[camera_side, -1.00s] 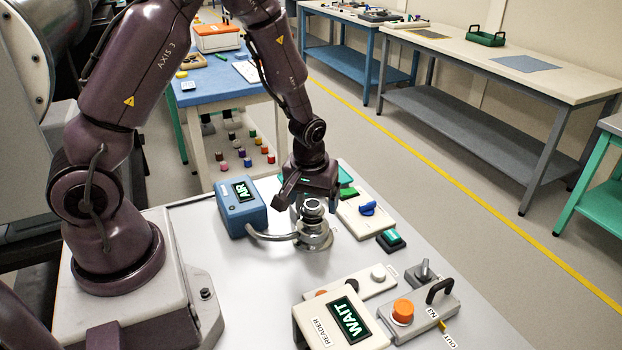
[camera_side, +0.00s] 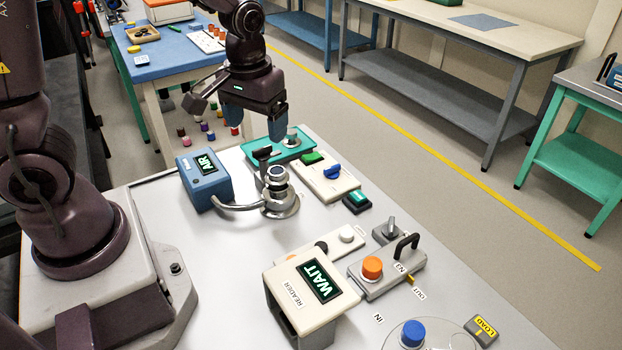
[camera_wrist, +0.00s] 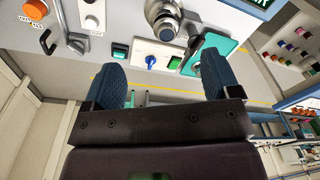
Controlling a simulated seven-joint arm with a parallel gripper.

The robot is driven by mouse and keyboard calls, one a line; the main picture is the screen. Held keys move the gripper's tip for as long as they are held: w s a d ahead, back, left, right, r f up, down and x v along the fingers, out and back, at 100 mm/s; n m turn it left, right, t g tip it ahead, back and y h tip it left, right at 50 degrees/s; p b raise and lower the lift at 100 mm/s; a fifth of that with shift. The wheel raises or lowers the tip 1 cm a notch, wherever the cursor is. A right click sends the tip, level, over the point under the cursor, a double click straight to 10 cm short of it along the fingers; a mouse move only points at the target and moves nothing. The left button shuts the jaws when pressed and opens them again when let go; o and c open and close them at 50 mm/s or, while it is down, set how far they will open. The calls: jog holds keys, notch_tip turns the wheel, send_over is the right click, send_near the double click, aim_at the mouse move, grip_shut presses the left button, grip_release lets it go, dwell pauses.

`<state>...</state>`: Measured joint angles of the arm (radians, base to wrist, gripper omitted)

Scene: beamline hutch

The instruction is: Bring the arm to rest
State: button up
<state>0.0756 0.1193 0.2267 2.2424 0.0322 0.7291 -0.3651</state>
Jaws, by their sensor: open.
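My gripper (camera_side: 262,117) hangs above the back of the grey bench, over the teal tray (camera_side: 262,150), with nothing between its fingers. In the wrist view its two dark blue fingers (camera_wrist: 159,82) are spread wide apart. Below and in front of it stands a metal sample mount (camera_side: 279,190) with a black lever, joined by a hose to a blue box reading AIR (camera_side: 205,180). The gripper is clear of the mount. The mount also shows at the top of the wrist view (camera_wrist: 166,22).
A white panel (camera_side: 325,178) has a green button and a blue knob; a dark green-lit button (camera_side: 357,201) sits beside it. Nearer are the reader showing WAIT (camera_side: 312,283), an orange-knobbed block (camera_side: 387,274) and a blue knob (camera_side: 412,332). A blue table (camera_side: 185,62) stands behind.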

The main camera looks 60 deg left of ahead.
jog(key=s+d+r+m+t, duration=0.2)
jog(key=s+r, duration=0.3)
jog(key=r, duration=0.1)
jog(key=s+d+r+m+t, duration=0.3)
jog(key=s+r, duration=0.2)
jog(key=r, duration=0.2)
jog(key=shift+m+h, duration=0.3)
jog(key=shift+s, duration=0.1)
